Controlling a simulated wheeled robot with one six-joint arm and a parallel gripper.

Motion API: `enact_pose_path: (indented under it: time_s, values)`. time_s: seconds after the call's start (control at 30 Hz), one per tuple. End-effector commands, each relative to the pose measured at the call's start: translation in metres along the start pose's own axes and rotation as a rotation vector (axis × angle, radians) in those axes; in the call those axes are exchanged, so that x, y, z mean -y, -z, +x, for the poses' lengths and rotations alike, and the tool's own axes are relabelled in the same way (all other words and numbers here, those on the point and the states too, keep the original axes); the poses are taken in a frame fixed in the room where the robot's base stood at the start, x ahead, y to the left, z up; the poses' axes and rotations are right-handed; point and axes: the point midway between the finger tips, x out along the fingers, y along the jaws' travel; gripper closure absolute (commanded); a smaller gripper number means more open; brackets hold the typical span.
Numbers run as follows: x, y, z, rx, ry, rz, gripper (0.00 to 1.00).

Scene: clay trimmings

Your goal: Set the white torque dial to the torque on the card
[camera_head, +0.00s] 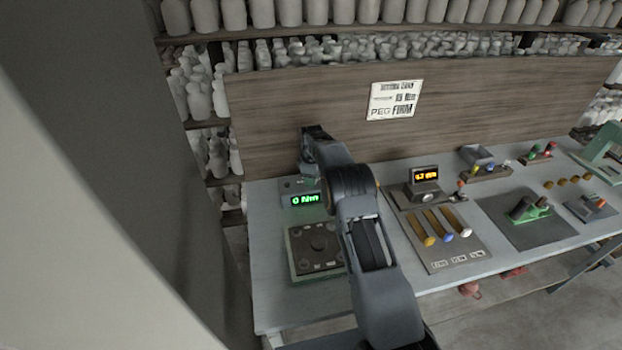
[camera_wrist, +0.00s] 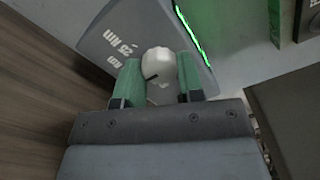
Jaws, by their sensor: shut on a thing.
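The white torque dial (camera_wrist: 158,62) is a round knob on a grey box, with a dark pointer mark towards its lower left. My gripper (camera_wrist: 160,72) has its two green fingers on either side of the dial, shut on it. The box face bears printed torque marks; one looks like 25 Nm. In the head view the box's green display (camera_head: 305,200) reads 0 Nm; my arm and wrist hide the dial there. The white card (camera_head: 394,100) on the wooden backboard shows a value in Nm, its digits blurred, perhaps 15 or 19, above the words PEG FIRM.
A dark square plate (camera_head: 318,248) lies in front of the box. To the right are an orange display (camera_head: 425,175) and a slider panel (camera_head: 447,240) with yellow, blue and white knobs. A green-handled device (camera_head: 532,212) stands further right. The backboard rises close behind my wrist.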

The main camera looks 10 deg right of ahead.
Motion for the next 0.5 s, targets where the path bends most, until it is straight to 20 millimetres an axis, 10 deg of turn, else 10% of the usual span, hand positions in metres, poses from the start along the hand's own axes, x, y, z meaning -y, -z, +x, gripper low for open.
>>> enact_pose_path:
  time_s: [0.5]
  values:
    - [-0.0002, 0.0001, 0.0013, 0.0, 0.0, 0.067, 0.88]
